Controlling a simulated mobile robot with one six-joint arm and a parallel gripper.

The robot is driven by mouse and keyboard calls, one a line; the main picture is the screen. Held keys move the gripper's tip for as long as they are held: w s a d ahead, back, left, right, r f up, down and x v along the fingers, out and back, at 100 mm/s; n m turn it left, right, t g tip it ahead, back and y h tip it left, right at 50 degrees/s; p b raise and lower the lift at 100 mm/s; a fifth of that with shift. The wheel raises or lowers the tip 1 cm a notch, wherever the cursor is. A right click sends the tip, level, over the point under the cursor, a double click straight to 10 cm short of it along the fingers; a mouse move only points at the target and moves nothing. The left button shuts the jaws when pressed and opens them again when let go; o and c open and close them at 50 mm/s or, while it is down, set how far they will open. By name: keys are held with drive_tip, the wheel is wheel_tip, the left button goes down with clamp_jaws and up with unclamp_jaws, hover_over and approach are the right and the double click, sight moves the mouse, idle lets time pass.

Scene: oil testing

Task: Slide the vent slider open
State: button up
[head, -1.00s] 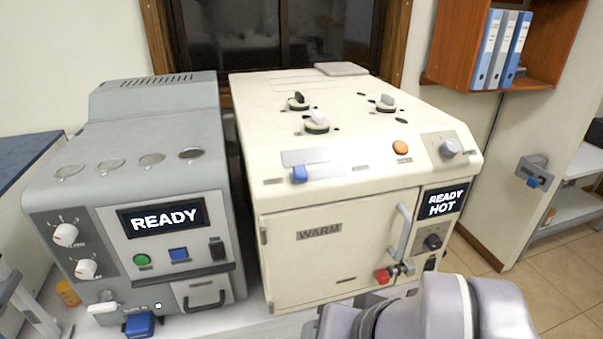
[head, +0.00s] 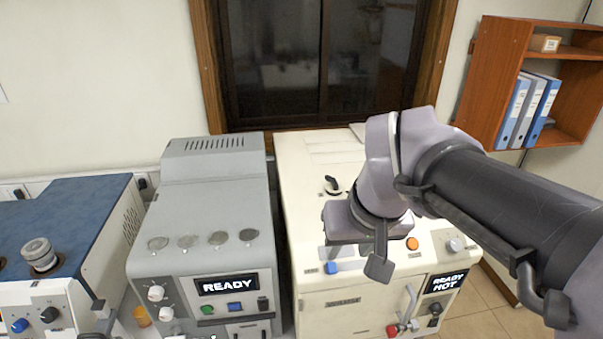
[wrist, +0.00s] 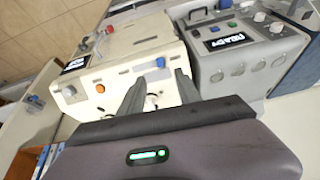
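The vent slider appears to be the blue knob (head: 331,267) on the front slope of the cream oven (head: 300,215). It sits at the left end of a pale strip. In the wrist view the blue knob (wrist: 161,62) shows just beyond and between the fingertips. My gripper (wrist: 160,78) is open, with nothing between its two dark fingers. My arm hides part of the oven top.
A grey tester (head: 200,260) reading READY stands left of the oven, with a blue-topped machine (head: 70,220) farther left. The oven top carries a raised black-handled knob (head: 332,186). An orange button (head: 411,243) sits right of my gripper. A shelf (head: 500,75) hangs at right.

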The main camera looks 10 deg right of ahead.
wheel_tip(320, 180, up, 3)
drive_tip(key=b, duration=1.2)
approach(332, 266)
drive_tip(key=x, duration=0.8)
drive_tip(key=shift+f, duration=0.1)
drive_tip(key=shift+w+f, duration=0.2)
drive_tip(key=shift+f, duration=0.05)
clamp_jaws()
